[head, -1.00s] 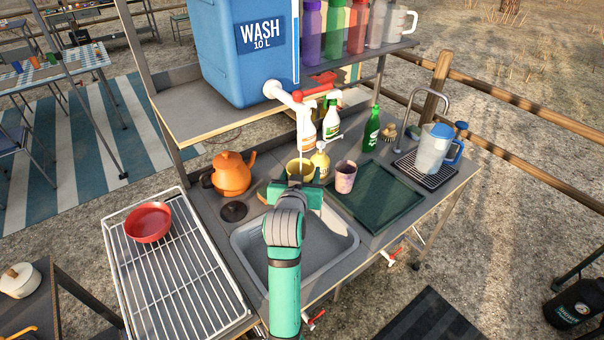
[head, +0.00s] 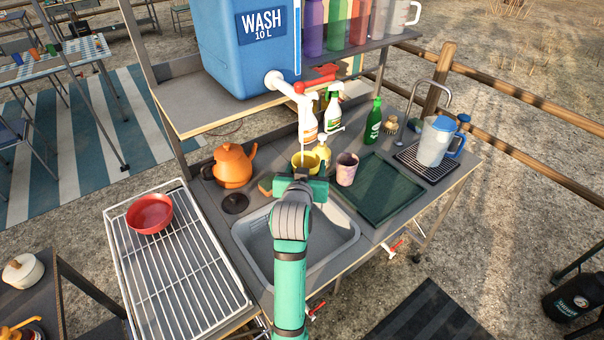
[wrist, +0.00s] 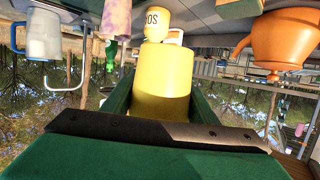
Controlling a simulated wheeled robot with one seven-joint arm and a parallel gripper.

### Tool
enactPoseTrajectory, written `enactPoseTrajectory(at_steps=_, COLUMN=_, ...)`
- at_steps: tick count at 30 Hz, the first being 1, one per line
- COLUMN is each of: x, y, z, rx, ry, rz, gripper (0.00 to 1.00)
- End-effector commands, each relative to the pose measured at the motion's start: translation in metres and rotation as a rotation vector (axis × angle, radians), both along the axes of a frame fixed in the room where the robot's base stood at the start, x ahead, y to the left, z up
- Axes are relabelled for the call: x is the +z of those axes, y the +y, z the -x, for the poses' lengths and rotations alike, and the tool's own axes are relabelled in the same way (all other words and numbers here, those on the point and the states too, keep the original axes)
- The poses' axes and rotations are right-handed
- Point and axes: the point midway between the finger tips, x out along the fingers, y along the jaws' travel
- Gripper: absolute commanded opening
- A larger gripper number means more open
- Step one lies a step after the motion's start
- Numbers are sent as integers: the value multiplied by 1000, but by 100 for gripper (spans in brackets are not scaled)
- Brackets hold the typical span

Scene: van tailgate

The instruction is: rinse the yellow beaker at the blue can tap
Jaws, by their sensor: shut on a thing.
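My gripper (head: 302,181) is shut on the yellow beaker (head: 304,159), which fills the middle of the wrist view (wrist: 160,97) between the two green fingers. The blue water can (head: 243,60), marked WASH 10 L, stands on the shelf above. Its white tap (head: 287,86) with a red top points down over the beaker. A thin pale stream (head: 302,137) runs from the spout down to the beaker's mouth. The inside bottom of the beaker is hidden.
A sink basin (head: 333,240) lies below my arm. An orange kettle (head: 233,168) stands left of the beaker; a yellow pump bottle (head: 322,153), spray bottles and a speckled cup (head: 346,170) stand close behind and right. A red bowl (head: 150,213) sits on the wire rack.

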Motion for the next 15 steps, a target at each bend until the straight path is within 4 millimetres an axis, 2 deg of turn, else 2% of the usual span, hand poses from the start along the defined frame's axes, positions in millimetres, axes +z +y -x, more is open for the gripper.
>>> enactPoseTrajectory(at_steps=15, x=0, y=11, z=33, rx=2, ry=0, rz=0, gripper=31)
